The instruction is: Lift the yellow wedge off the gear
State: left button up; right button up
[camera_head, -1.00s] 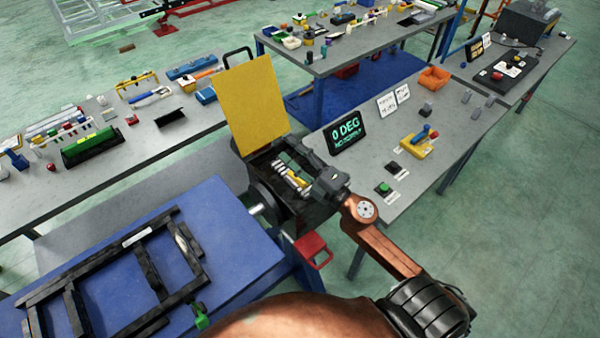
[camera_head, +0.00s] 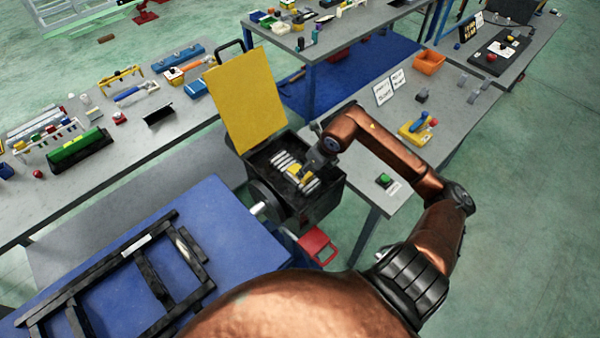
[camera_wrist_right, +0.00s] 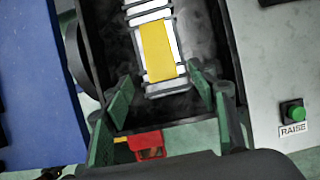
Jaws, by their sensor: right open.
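The yellow wedge (camera_head: 294,170) lies on the pale bars of the gear (camera_head: 283,158) inside an open black box (camera_head: 320,203). In the right wrist view the wedge (camera_wrist_right: 157,52) is a flat yellow block lying lengthwise over the gear (camera_wrist_right: 147,14). My right gripper (camera_head: 310,172) is over the box and partly covers its inside in the head view. In the right wrist view its two green-padded fingers (camera_wrist_right: 162,95) are spread, with nothing between them. The wedge lies beyond the fingertips, apart from them. My left gripper is in neither view.
The box's yellow lid (camera_head: 246,100) stands open at the back. A red bracket (camera_head: 316,245) is at the box's near side. A blue table (camera_head: 215,215) with a black frame is at left. A grey table (camera_head: 365,190) with a green button (camera_head: 384,180) is at right.

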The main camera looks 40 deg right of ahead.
jog(key=shift+x, duration=0.85)
jog(key=p+x, duration=0.1)
jog(key=x, duration=0.2)
jog(key=shift+w+f+p, duration=0.15)
jog(key=shift+w+p, duration=0.05)
jog(key=shift+p, duration=0.15)
jog(key=shift+w+f, duration=0.15)
jog(key=shift+f, duration=0.3)
jog(key=shift+d, duration=0.1)
jog(key=c, duration=1.3)
